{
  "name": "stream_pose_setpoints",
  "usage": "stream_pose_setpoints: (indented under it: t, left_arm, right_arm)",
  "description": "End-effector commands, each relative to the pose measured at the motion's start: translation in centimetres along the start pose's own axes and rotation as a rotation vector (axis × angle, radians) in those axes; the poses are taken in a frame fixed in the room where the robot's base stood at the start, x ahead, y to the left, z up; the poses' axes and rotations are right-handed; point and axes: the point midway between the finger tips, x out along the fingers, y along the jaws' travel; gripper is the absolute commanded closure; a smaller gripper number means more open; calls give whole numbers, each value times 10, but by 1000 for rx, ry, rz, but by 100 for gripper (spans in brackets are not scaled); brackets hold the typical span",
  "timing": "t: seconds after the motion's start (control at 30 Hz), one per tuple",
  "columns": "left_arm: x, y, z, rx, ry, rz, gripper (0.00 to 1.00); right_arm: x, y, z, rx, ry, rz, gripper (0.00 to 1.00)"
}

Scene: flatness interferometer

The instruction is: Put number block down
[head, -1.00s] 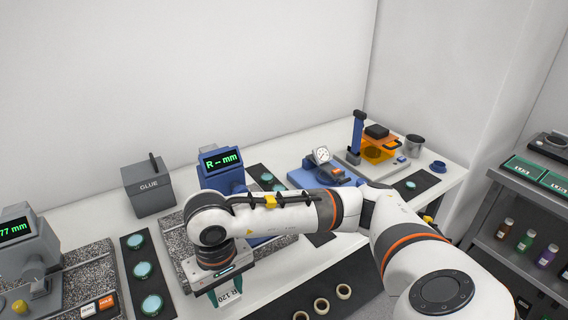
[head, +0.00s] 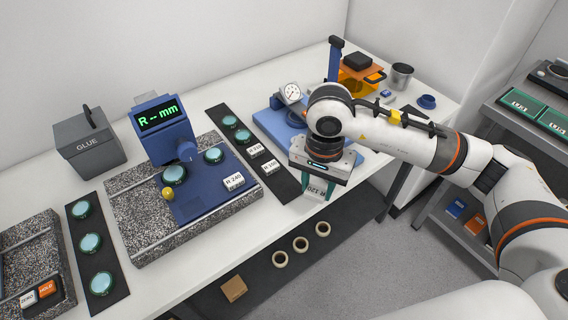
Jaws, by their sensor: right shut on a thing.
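My right gripper (head: 318,192) comes in from the right and is shut on a white number block (head: 316,191), whose lettering is hard to read from here and looks like R 120. The teal fingers are on either side of it, near the table's front edge, right of a dark mat (head: 285,186). I cannot tell whether the block touches the table. Two other number blocks (head: 255,149) (head: 270,166) lie on that mat. A number block marked R 240 (head: 233,182) lies on the blue base of the gauge. My left gripper is not in view.
The blue gauge (head: 163,128) reads "R -- mm" on its granite slab (head: 140,220). Glass discs (head: 90,243) lie on another dark mat at left. A dial gauge (head: 291,93) on a blue base stands behind my gripper. A glue box (head: 90,142) stands at the back left.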

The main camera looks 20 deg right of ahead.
Motion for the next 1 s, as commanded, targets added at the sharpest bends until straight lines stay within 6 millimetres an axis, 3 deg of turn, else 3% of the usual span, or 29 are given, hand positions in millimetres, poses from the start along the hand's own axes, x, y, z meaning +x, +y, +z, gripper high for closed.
stream_pose_setpoints:
  t: [0.33, 0.6, 0.83, 1.0]
  left_arm:
    - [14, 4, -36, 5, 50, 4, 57]
    - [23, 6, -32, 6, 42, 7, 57]
    - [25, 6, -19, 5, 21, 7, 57]
    - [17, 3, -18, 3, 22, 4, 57]
  right_arm:
    - [4, 49, 30, 1049, 2, 2, 82]
    - [3, 78, 46, 1750, 0, -1, 82]
    - [3, 88, 52, 2028, -3, -3, 82]
    - [28, 88, 52, 2063, -7, -9, 82]
